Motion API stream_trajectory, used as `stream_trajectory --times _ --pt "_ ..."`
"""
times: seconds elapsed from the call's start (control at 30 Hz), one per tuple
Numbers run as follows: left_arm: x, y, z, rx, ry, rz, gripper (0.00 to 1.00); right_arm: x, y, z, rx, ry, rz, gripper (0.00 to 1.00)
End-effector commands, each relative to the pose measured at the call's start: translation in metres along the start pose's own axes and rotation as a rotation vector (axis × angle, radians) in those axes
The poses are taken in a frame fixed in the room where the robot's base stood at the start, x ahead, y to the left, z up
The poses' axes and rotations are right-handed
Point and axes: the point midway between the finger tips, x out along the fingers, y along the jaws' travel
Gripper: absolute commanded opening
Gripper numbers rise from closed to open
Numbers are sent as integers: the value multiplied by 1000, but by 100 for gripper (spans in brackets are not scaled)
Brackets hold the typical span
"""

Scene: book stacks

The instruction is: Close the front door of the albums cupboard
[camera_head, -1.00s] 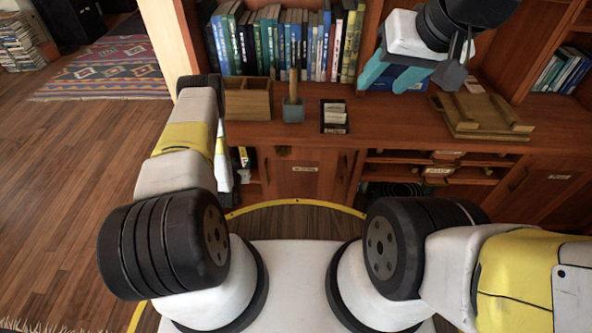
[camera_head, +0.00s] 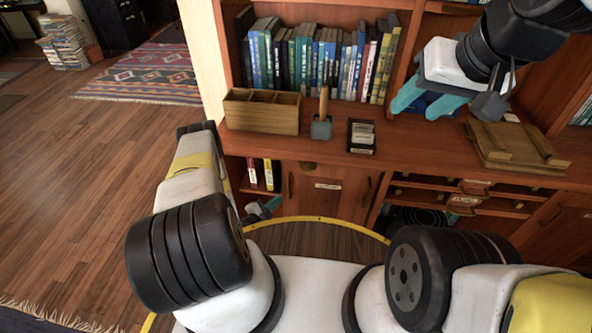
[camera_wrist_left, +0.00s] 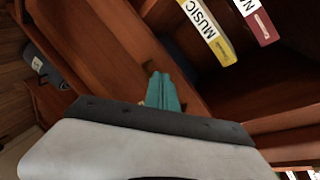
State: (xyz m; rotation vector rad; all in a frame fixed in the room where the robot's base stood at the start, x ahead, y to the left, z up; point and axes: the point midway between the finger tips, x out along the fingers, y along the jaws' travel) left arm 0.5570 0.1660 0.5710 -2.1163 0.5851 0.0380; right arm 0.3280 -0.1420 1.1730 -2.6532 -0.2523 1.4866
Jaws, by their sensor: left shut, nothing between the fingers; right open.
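The lower cupboard front (camera_head: 327,186) is red-brown wood with a pale label too small to read, so I cannot tell which door is the albums one. Left of it is an open compartment with yellow and red books (camera_head: 262,174). In the left wrist view a yellow MUSIC book (camera_wrist_left: 208,34) stands in it, beside a wooden panel (camera_wrist_left: 105,45) that may be the open door. My left gripper (camera_head: 265,207) is low by this compartment, partly hidden by my arm. Its teal fingers (camera_wrist_left: 163,92) are shut and empty, close to the wood. My right gripper (camera_head: 428,100) is open and empty above the counter.
On the counter (camera_head: 400,160) stand a wooden divided box (camera_head: 262,112), a tool in a grey block (camera_head: 321,127), a black card tray (camera_head: 361,137) and a wooden tray (camera_head: 515,148). Books fill the shelf above. Open floor (camera_head: 90,190) lies to the left.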

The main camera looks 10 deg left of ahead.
Motion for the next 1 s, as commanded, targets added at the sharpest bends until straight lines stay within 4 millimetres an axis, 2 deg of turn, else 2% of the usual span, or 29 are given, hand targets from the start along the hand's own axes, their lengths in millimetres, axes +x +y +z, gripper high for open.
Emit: stream_trajectory --times 0.1,0.23,0.4,0.5,0.67,1.0 --pt "-21 16 -20 243 95 -38 0 0 0 0 0 0 0 49" --pt "-39 24 -41 468 172 -108 0 0 0 0 0 0 0 49" --pt "-52 28 -57 628 217 -176 0 0 0 0 0 0 0 49" --pt "-51 28 -60 660 224 -189 0 0 0 0 0 0 0 49" --pt "-34 26 -66 664 226 -191 0 0 0 0 0 0 0 49" --pt "35 19 -85 663 226 -191 0 0 0 0 0 0 0 49"
